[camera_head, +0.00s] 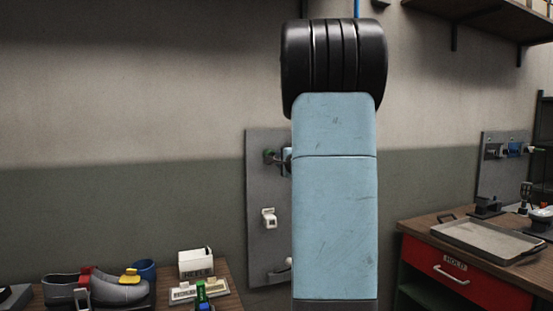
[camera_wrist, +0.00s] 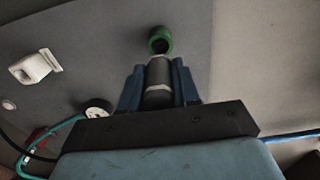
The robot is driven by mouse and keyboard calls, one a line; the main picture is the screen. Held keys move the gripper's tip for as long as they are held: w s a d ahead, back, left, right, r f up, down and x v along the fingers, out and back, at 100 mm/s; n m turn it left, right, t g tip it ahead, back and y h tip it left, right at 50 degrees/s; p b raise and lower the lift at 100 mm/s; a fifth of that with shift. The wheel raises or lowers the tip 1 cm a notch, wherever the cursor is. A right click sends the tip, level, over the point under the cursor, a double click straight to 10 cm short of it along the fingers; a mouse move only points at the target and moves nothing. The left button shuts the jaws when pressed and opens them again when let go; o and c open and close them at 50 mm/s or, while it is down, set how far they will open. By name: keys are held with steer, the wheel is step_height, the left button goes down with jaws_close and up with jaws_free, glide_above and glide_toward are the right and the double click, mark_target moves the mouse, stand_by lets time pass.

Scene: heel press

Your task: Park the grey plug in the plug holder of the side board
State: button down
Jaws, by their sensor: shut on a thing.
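My gripper (camera_wrist: 158,88) is shut on the grey plug (camera_wrist: 158,78), a short grey cylinder with a lighter band, held between two blue fingers. The plug's far end points at a green ring (camera_wrist: 160,40) with a dark opening on the grey side board (camera_wrist: 205,70). The end is right at the ring's near edge; I cannot tell whether it is inside or just short of it. In the head view the side board (camera_head: 258,235) stands behind my arm, with the green ring (camera_head: 269,155) left of my gripper (camera_head: 286,161), which is mostly hidden by the arm.
A white fitting (camera_head: 269,218) sticks out of the board below the ring. A round dark-and-white part (camera_wrist: 97,108) with a teal hose shows lower left in the wrist view. A bench with shoes (camera_head: 120,290) is at left; a red-drawer bench (camera_head: 465,275) with a tray (camera_head: 487,240) is at right.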

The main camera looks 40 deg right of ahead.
steer(key=shift+s, duration=0.15)
steer(key=shift+v, duration=0.85)
step_height(320, 180, down, 28)
stand_by(3.2)
steer(key=shift+w, duration=0.2)
steer(key=shift+x, duration=2.3)
